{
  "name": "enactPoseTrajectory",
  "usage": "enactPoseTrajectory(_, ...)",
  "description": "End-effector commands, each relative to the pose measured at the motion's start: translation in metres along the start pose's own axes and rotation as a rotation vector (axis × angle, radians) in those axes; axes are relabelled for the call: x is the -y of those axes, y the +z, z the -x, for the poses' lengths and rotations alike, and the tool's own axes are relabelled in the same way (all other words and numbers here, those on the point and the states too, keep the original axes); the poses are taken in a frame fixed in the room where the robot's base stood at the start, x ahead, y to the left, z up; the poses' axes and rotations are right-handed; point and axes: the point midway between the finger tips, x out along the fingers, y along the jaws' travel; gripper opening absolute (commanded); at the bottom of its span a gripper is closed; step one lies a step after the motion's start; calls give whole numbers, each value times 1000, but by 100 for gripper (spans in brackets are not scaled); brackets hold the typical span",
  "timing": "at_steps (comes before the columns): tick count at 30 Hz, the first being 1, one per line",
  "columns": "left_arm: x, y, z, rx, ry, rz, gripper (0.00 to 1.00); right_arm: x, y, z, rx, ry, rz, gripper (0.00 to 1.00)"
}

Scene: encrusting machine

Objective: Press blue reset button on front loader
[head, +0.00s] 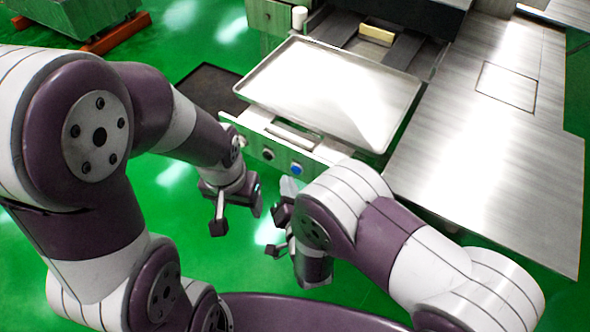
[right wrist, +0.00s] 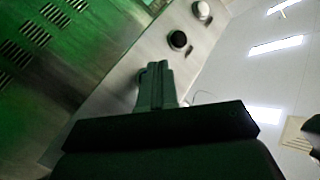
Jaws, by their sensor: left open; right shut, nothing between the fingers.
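The blue reset button (head: 297,168) is on the front panel (head: 318,170) of the front loader, at the right end of a row of controls in the head view. My right gripper (head: 281,214) is below and a little left of it, apart from the panel in the head view. In the right wrist view its fingers (right wrist: 155,75) are shut and empty, pointing at the panel. No blue shows there; the fingers may hide the button. My left gripper (head: 237,207) is open and empty, left of the right one, over the green floor.
A black knob (head: 268,154) and a pale control (head: 242,140) sit left of the blue button. A metal tray (head: 330,95) lies above the panel. A steel table (head: 480,150) stands to the right. My two hands are close together.

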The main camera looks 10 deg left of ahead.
Motion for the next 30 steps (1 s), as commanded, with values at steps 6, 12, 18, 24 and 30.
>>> enactPoseTrajectory(6, 0, 0, 0, 0, 0, 0, 67, 0, 0, 0, 0, 0, 0, 0)
enactPoseTrajectory(12, 0, 0, 0, 0, 0, 0, 67, 0, 0, 0, 0, 0, 0, 0)
enactPoseTrajectory(18, 0, 0, -1, 0, 0, 0, 67, -4, -4, -5, -1, 1, 0, 0)
enactPoseTrajectory(24, 0, 0, -1, 0, 0, 0, 67, -4, -4, -6, 0, 0, 0, 0)
enactPoseTrajectory(30, 0, 0, -1, 0, 0, 0, 67, -4, -5, -6, 0, 0, 0, 0)
